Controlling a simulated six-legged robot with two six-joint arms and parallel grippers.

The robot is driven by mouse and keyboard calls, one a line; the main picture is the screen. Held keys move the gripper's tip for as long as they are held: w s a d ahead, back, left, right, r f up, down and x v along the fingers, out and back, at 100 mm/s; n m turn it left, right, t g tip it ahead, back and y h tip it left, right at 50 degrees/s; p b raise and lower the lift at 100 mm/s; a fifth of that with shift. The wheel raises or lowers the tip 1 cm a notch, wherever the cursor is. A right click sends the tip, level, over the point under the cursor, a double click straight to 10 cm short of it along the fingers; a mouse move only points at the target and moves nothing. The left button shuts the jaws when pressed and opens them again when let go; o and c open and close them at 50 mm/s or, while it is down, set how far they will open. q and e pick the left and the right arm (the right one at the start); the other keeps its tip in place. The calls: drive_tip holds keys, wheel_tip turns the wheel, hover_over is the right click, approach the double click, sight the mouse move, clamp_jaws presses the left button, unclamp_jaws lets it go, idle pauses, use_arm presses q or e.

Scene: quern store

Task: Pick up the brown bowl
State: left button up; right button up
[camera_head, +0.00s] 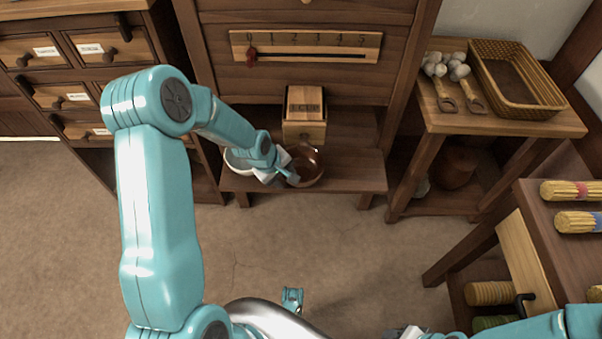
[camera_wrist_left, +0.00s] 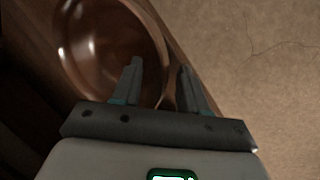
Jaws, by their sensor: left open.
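The brown bowl (camera_head: 308,166) is glossy and stands on a low wooden bench below the cabinet. My left gripper (camera_head: 287,175) is at the bowl's left front edge, with its jaws open. In the left wrist view, the bowl (camera_wrist_left: 92,45) fills the upper left. The open fingers of my left gripper (camera_wrist_left: 160,82) straddle its rim, one over the inside and one outside. I cannot tell whether either finger touches the wall. My right arm shows at the bottom right edge of the head view; its fingers cannot be made out.
A white bowl (camera_head: 237,161) stands on the bench (camera_head: 345,172) to the left, partly behind my gripper. A small wooden box (camera_head: 304,128) stands behind the brown bowl. A side table (camera_head: 545,124) at the right holds a wicker basket (camera_head: 510,85). The floor in front is clear.

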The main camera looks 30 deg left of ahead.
use_arm(q)
drive_tip(key=shift+w+f, duration=0.15)
drive_tip(key=shift+f, duration=0.15)
clamp_jaws()
drive_tip(key=shift+r, duration=0.3)
